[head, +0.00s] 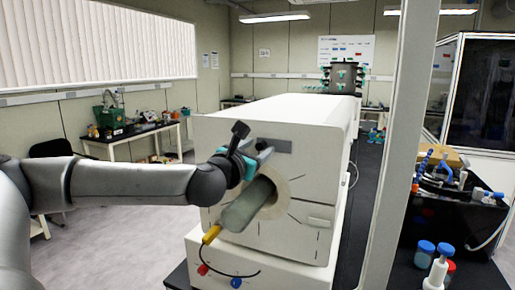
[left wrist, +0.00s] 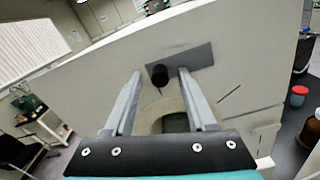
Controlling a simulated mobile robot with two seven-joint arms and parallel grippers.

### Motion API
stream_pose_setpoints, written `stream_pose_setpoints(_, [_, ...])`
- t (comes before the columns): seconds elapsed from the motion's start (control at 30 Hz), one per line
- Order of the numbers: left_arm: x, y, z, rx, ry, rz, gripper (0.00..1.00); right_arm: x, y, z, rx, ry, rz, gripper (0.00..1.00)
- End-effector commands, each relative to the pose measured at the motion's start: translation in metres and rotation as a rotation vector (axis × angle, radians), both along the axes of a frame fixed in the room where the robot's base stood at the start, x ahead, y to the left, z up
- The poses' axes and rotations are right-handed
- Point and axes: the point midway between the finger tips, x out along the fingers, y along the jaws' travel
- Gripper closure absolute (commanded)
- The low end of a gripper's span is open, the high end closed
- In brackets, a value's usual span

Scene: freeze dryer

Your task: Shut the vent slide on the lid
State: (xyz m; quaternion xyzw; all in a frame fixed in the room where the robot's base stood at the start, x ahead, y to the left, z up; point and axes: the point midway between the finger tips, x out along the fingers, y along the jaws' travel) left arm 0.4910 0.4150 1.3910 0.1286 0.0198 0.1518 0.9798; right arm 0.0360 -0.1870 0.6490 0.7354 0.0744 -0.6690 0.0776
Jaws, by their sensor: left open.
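A dark grey plate (head: 275,146) with a black knob (left wrist: 159,76) is on the white front face of the freeze dryer (head: 310,190); it looks like the vent slide. The plate (left wrist: 192,61) shows large in the left wrist view, reaching right from the knob. My left gripper (head: 257,150) is at the front face, by the plate's left end. In the left wrist view its two fingers (left wrist: 160,80) are open, one on each side of the knob, with gaps on both sides. How deep the knob lies between them I cannot tell. My right gripper is out of view.
Below the plate, a grey-green cylinder (head: 248,205) with a yellow end (head: 211,234) sticks out of a round cream-rimmed opening (head: 281,192). A pale post (head: 398,150) stands to the right.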

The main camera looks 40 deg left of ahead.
Motion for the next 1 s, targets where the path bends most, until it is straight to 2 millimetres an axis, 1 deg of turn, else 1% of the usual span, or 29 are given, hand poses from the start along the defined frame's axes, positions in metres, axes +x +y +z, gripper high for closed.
stream_pose_setpoints(0.03, [0.0, 0.0, -0.0001, 0.0, 0.0, 0.0, 0.43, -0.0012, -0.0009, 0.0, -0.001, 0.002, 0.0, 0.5])
stream_pose_setpoints(0.07, [0.0, 0.0, -0.0001, 0.0, 0.0, 0.0, 0.47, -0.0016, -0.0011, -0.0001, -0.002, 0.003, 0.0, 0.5])
stream_pose_setpoints(0.53, [0.0001, 0.0002, -0.0002, 0.0, 0.0, 0.0, 1.0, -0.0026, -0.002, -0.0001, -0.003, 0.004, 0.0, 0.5])
stream_pose_setpoints(1.0, [0.0001, 0.0003, 0.0, 0.0, 0.0, 0.0, 1.0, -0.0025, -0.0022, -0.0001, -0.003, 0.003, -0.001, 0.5])
